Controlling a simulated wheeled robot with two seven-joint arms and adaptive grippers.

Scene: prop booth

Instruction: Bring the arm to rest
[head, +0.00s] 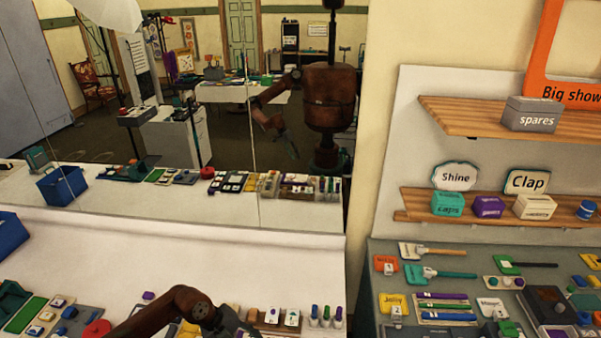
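My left arm, rust-brown, comes in at the bottom edge of the head view and bends over the white table. Its grey gripper (238,325) is only partly in the picture, cut off by the bottom edge. Its fingertips do not show clearly, so I cannot tell if it is open or shut or if it holds anything. A mirror behind the table shows my reflection with this arm bent out to the side and the hand pointing down; the fingers there are too small to read. My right gripper is not in view.
The white table (200,257) holds small props along its front, close around the arm. A blue bin (10,234) stands at left; a red disc (95,330) lies near the arm. At right are shelves with a spares box (531,114) and a crowded grey-green counter (388,250).

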